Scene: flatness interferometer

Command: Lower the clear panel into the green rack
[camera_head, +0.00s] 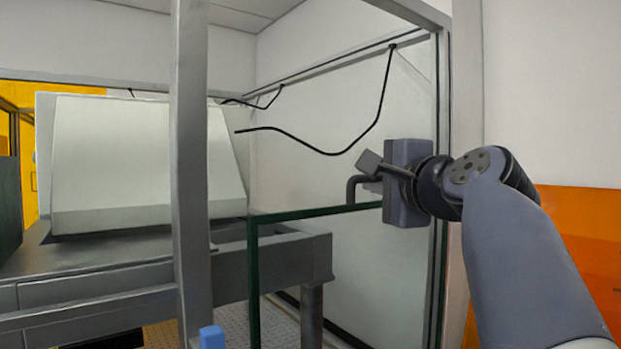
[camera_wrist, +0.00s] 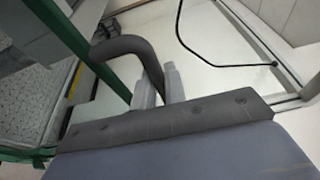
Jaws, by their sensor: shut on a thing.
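The clear panel (camera_head: 318,211) has dark green edges and hangs upright in the head view; its lower part runs out of the picture. Its green edge also crosses the upper left of the wrist view (camera_wrist: 82,45). A dark bent handle (camera_head: 352,187) stands at the panel's top edge near its right end. My gripper (camera_head: 371,165) is shut on this handle, which curves between the fingers in the wrist view (camera_wrist: 128,44). I cannot make out the green rack for certain in either view.
A grey frame post (camera_head: 192,180) stands left of the panel. Behind it, a large pale instrument housing (camera_head: 140,165) sits on a grey bench (camera_head: 280,262). Black cables (camera_head: 300,146) hang at the back wall. A blue object (camera_head: 211,337) shows at the bottom edge.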

